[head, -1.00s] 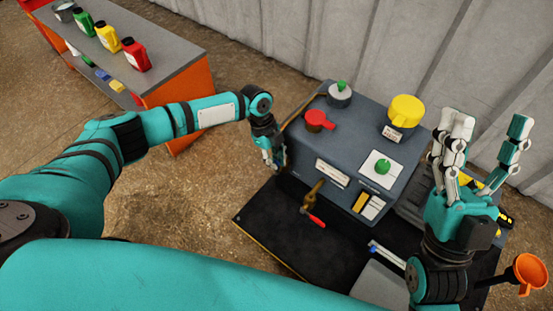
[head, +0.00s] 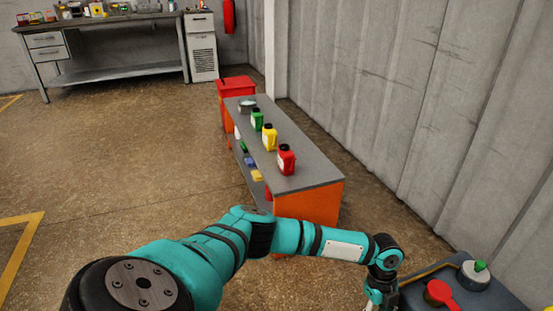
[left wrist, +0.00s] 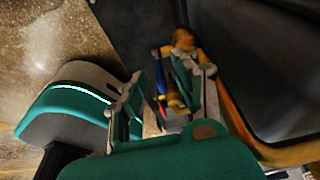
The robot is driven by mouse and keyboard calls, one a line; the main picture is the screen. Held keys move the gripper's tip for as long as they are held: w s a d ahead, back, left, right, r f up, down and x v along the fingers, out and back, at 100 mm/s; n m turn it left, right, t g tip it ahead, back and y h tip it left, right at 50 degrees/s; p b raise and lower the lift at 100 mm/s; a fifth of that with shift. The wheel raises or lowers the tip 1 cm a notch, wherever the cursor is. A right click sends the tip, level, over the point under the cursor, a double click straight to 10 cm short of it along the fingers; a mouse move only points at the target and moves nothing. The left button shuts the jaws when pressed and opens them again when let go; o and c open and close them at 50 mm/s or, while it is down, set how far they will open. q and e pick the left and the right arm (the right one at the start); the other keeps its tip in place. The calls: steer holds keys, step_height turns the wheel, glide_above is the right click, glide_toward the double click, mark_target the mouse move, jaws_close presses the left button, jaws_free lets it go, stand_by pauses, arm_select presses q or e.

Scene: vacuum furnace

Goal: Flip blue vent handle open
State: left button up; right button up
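In the left wrist view a small blue handle (left wrist: 165,82) shows between the fingers of my left gripper (left wrist: 160,92), beside brass fittings (left wrist: 183,40). The fingers stand apart. I cannot tell whether either finger touches the handle. In the head view my left gripper (head: 376,297) is at the bottom edge, at the left side of the grey furnace unit (head: 488,300), and is partly cut off. The blue handle does not show in the head view. My right gripper is out of view.
A red-handled valve (head: 440,293) and a green-topped knob (head: 475,273) sit on the furnace unit's top. A low orange-sided bench (head: 310,180) with several bottles stands beyond my left arm. A corrugated wall (head: 410,110) runs along the right. The floor at left is clear.

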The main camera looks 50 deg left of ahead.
arm_select(q)
steer(key=shift+s+d+f+t+y+b, duration=0.1)
steer(key=shift+d+t+y+b, duration=0.2)
steer(key=shift+d+y+b, duration=0.25)
step_height(320, 180, up, 18)
steer(key=y+p, duration=0.2)
steer(key=p, duration=0.3)
steer(key=s+d+f+n+t+h, duration=0.1)
steer(key=s+d+f+n+h, duration=0.2)
steer(key=s+d, duration=0.4)
steer(key=s+d+f+n+t+h, duration=0.1)
steer(key=s+d+f+n+h, duration=0.15)
steer(key=s+d, duration=0.35)
steer(key=s+a+f+n+t+y+p, duration=0.1)
steer(key=s+a+f+n+y+p, duration=0.2)
steer(key=a+n, duration=0.35)
steer(key=s+a+f+n+t+p, duration=0.1)
steer(key=s+a+f+n+p, duration=0.25)
steer(key=a+n, duration=0.35)
steer(key=s+a+f+g+y+p, duration=0.1)
steer(key=s+a+f+p, duration=0.4)
steer(key=s+f+p, duration=0.4)
steer(key=s+p, duration=0.4)
steer(key=p, duration=0.1)
steer(key=shift+f+n+g+y, duration=0.4)
